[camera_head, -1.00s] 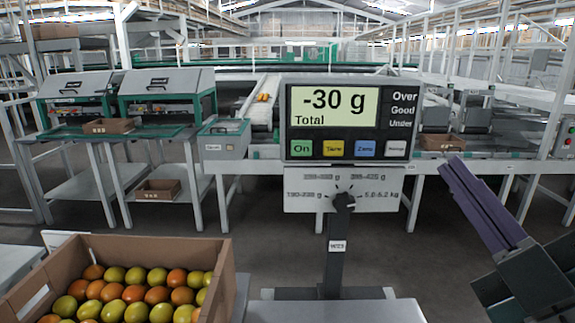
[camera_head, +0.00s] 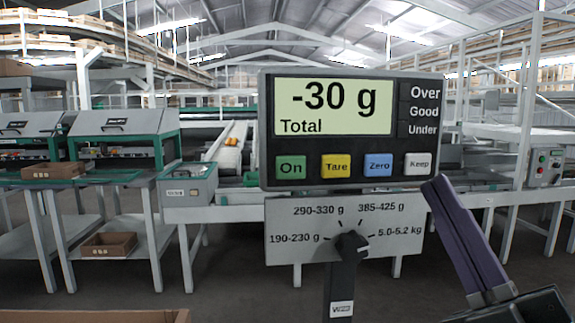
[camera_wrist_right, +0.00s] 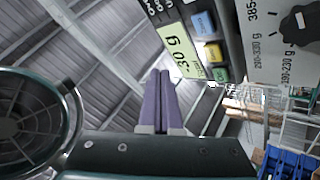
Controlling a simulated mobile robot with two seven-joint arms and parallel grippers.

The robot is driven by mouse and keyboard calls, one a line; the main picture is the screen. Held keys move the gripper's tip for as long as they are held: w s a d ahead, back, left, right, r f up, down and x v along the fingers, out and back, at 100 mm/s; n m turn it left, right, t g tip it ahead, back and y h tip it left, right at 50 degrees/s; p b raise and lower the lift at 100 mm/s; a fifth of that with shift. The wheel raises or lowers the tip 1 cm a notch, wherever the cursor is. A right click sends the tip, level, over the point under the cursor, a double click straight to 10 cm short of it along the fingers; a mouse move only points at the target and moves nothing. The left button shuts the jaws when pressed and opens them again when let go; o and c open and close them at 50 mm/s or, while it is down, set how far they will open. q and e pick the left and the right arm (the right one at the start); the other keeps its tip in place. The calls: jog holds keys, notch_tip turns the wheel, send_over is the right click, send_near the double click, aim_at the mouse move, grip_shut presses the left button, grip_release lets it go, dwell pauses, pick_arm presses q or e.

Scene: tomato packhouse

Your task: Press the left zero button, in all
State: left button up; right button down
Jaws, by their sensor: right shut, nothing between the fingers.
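A dark scale head (camera_head: 350,187) shows "-30 g" and "Total" on its lit display (camera_head: 333,107). Below it sit a green On button, a yellow Tare button, the blue Zero button (camera_head: 378,165) and a grey Keep button (camera_head: 418,164). Only one scale head shows. My right gripper (camera_head: 432,184), with purple fingers, is shut and empty, its tip just below and right of the Keep button in the picture. In the right wrist view, the fingers (camera_wrist_right: 160,76) point toward the display side, and the blue Zero button (camera_wrist_right: 203,22) lies up and right of them, apart. My left gripper is out of view.
A range plate with a dark knob (camera_head: 350,243) hangs under the display on the scale's post. A cardboard crate's edge (camera_head: 95,316) shows at bottom left. Behind stand green-and-grey machines (camera_head: 120,125), a conveyor and a control box (camera_head: 545,165).

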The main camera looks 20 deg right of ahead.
aim_at(378, 165)
jog(key=w+b, duration=0.1)
jog(key=w, duration=0.1)
jog(key=w+d+b, duration=0.1)
jog(key=w, duration=0.2)
jog(key=w+d+b, duration=0.1)
jog(key=w+b, duration=0.1)
jog(key=w, duration=0.1)
jog(key=shift+w, duration=0.25)
dwell(1.0)
dwell(0.7)
jog(key=shift+w, duration=0.1)
jog(key=shift+w+d+b, duration=0.1)
jog(key=shift+w+b, duration=0.2)
jog(key=shift+b, duration=0.05)
